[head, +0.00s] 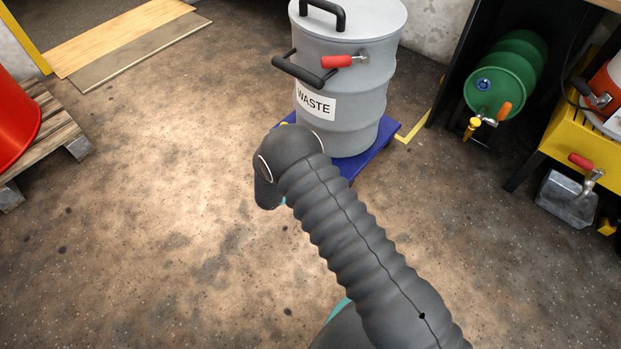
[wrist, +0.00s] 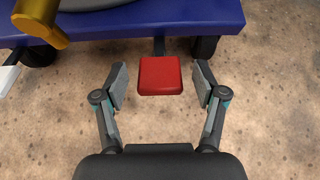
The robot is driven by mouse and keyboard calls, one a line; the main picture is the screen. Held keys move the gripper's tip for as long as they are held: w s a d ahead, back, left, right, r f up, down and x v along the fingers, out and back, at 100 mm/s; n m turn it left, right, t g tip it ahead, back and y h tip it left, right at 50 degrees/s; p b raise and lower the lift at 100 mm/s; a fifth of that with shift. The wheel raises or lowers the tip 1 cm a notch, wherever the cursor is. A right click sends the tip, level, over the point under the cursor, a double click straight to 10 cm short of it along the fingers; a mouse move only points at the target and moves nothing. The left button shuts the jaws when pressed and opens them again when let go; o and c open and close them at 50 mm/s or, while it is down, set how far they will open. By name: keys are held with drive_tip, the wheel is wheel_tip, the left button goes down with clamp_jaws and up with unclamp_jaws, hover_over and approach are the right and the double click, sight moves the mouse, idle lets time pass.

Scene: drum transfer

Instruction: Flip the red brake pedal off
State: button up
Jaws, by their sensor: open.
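The red brake pedal (wrist: 160,76) is a small square pad on a dark stem, sticking out from under the blue dolly (wrist: 232,15) in the wrist view. My gripper (wrist: 160,86) is open, with one finger on each side of the pedal and a gap on both sides. Nothing is between the fingers except the pedal in the line of sight; I cannot tell its exact depth. In the head view the dolly (head: 383,150) stands under the grey waste drum (head: 345,85). My arm hides the pedal and the gripper there.
Dark wheels (wrist: 205,47) show under the dolly. A yellow part (wrist: 40,20) and a pale piece (wrist: 8,75) are at the upper left of the wrist view. A green drum (head: 500,85) and a yellow stand (head: 570,140) are to the right.

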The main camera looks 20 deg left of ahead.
drive_tip(key=v, duration=1.2)
idle(0.3)
